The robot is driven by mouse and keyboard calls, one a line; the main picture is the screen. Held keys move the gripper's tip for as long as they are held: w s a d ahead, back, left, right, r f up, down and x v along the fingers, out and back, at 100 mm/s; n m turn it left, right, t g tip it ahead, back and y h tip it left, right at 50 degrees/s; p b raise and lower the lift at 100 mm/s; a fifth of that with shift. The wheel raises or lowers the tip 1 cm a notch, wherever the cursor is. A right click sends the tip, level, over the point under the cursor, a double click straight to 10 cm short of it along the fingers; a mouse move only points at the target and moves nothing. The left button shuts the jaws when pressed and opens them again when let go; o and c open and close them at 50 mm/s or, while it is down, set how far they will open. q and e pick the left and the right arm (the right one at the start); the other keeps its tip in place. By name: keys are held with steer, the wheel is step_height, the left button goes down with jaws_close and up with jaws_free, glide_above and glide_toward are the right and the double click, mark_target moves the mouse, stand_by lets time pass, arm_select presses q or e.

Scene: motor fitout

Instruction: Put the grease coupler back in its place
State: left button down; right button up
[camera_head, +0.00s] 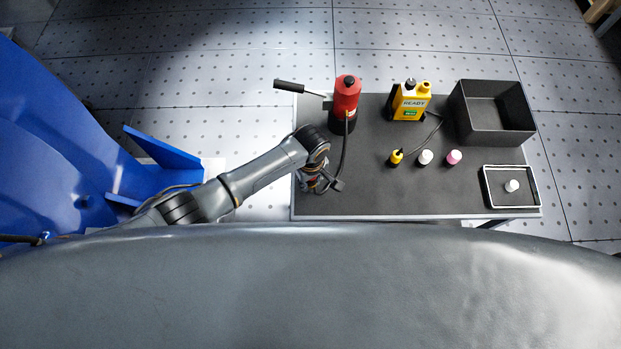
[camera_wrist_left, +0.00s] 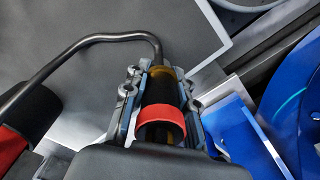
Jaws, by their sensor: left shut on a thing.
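My left gripper (camera_head: 320,182) is low over the left front part of the dark bench top. In the left wrist view its two fingers (camera_wrist_left: 163,95) are shut on the grease coupler (camera_wrist_left: 160,118), a dark cylinder with a red ring and brass-coloured parts. The black hose (camera_wrist_left: 95,41) bends from the coupler to the left. In the head view the hose (camera_head: 344,155) hangs from the red grease pump (camera_head: 347,97), which has a black-gripped lever. The coupler is mostly hidden by my gripper in the head view. My right gripper is not in view.
On the bench (camera_head: 390,205) are a yellow canister (camera_head: 410,101), a small yellow bottle (camera_head: 395,158), white (camera_head: 425,157) and pink (camera_head: 453,157) containers, a black bin (camera_head: 530,132) and a rimmed tray (camera_head: 484,186) holding a small white piece. A blue structure (camera_head: 60,150) stands left.

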mark_target(310, 186)
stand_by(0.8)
arm_select(q)
steer(key=shift+f+b, duration=0.75)
steer(key=shift+f, duration=0.85)
steer(key=c, duration=1)
jaws_free()
step_height(310, 186, up, 12)
steer(key=shift+r, duration=0.1)
